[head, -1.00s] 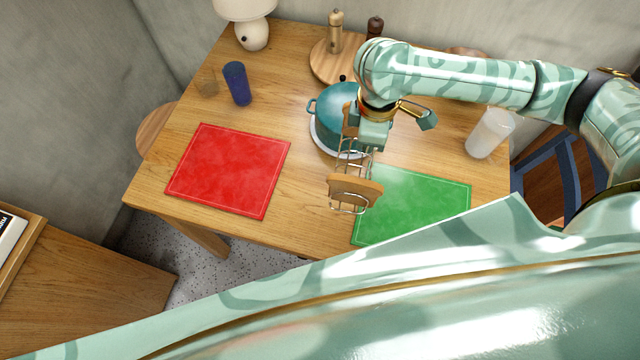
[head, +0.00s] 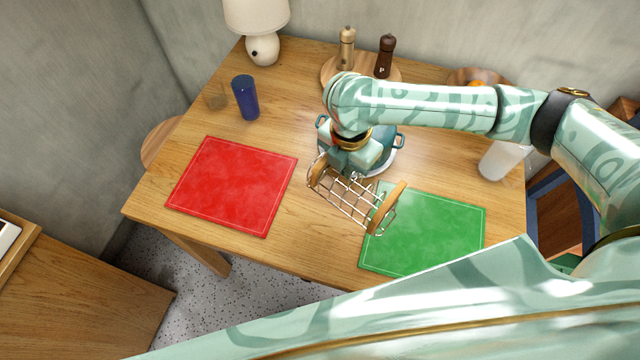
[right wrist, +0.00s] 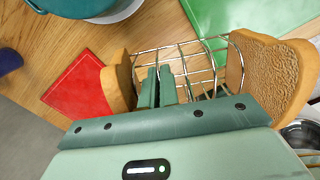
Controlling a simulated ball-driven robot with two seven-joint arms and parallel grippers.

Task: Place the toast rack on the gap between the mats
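The toast rack (head: 348,198) has wooden bread-shaped ends and wire bars. My right gripper (head: 352,172) is shut on its wires and holds it above the table, tilted in the head view. The rack (right wrist: 205,62) also shows in the right wrist view, with the gripper's fingers (right wrist: 158,86) at its wires. The red mat (head: 232,186) lies left and the green mat (head: 440,235) lies right. The bare wood gap (head: 318,232) lies between them. The rack is over the gap, its right end overlapping the green mat's edge in the picture. My left gripper is not in view.
A teal pot (head: 385,138) on a white plate stands behind the rack, partly hidden by my arm. A blue cup (head: 245,97), a lamp (head: 262,48), two mills (head: 384,56) on a round board and a whitish cup (head: 500,160) stand toward the table's back and sides.

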